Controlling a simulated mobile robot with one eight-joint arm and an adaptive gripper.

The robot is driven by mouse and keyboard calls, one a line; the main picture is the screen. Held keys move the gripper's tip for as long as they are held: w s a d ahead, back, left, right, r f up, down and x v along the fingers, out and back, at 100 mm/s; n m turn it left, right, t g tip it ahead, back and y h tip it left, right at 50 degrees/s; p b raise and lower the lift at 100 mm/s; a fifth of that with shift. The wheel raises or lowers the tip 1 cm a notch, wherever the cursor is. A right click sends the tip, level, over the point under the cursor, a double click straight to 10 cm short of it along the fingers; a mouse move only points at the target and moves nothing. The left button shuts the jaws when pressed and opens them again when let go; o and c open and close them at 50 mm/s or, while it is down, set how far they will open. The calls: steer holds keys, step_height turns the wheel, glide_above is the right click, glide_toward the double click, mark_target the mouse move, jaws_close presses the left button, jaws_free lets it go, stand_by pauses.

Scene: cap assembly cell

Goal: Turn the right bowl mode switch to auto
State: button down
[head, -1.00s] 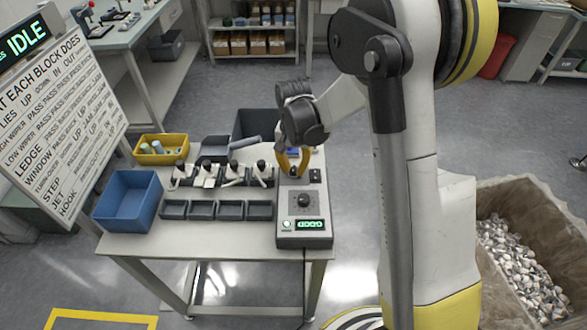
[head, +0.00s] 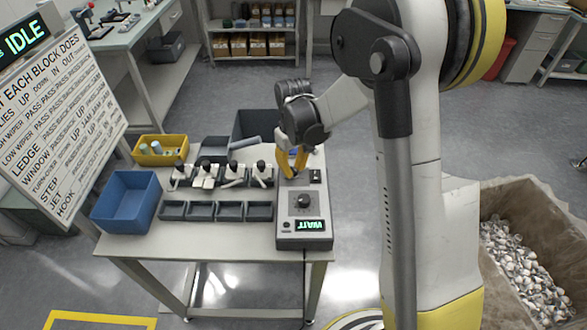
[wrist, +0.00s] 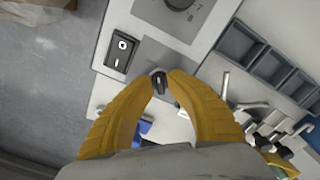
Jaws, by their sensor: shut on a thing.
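A grey control box (head: 284,241) stands at the right end of the table. My gripper (head: 293,176) reaches down over its back part, with yellow fingers pointing at the box top. In the wrist view the fingertips (wrist: 162,82) are shut on a small dark switch knob (wrist: 159,84) on a grey plate. I cannot read a label or position mark beside it. A large round dial (head: 302,201) and an upside-down green display (head: 311,225) are nearer the front.
Left of the box are several tool-like parts in dark holders, small dark trays (head: 215,217), a blue bin (head: 126,203) and a yellow bin (head: 137,160). A dark grey bin (head: 256,125) stands behind. A large bin of small parts (head: 515,200) is at right.

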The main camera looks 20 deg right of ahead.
mark_target(294, 169)
steer(key=shift+s+n, duration=0.1)
steer(key=shift+n, duration=0.5)
steer(key=c, duration=1.2)
jaws_free()
step_height(294, 169, up, 12)
steer(key=shift+f, duration=0.1)
